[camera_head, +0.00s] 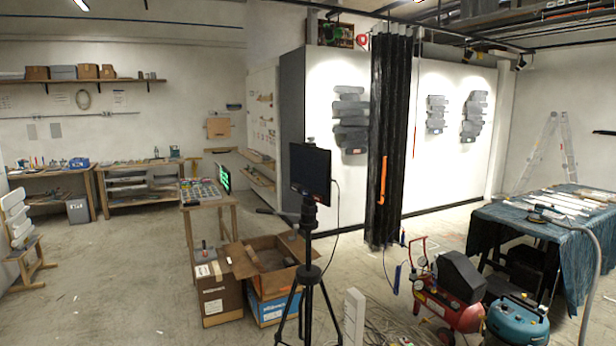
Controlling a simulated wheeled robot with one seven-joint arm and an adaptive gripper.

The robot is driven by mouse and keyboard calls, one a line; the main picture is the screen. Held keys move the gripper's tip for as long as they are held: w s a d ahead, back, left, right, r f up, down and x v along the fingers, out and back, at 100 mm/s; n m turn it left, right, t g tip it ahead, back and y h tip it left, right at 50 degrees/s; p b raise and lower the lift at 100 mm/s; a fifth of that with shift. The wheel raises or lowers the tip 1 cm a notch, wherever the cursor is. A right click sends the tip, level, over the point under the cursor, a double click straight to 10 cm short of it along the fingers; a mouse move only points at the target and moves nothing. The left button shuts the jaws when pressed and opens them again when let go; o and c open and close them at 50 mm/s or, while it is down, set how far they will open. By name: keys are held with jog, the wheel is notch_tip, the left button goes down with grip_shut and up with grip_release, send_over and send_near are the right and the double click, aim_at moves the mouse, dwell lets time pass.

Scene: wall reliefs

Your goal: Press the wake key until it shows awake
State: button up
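I cannot make out a wake key in the head view. A dark screen (310,169) stands on a black tripod (308,270) near the middle; its face shows no readable text. A small screen with green lit marks (224,177) stands on a wooden table (211,205) to the left of it; the marks are too small to read. My gripper is not in view.
A red compressor (446,302) and a blue-green machine (518,320) stand at the right, with loose cables nearby. A cloth-covered table (590,228) is far right. The left-centre floor is clear.

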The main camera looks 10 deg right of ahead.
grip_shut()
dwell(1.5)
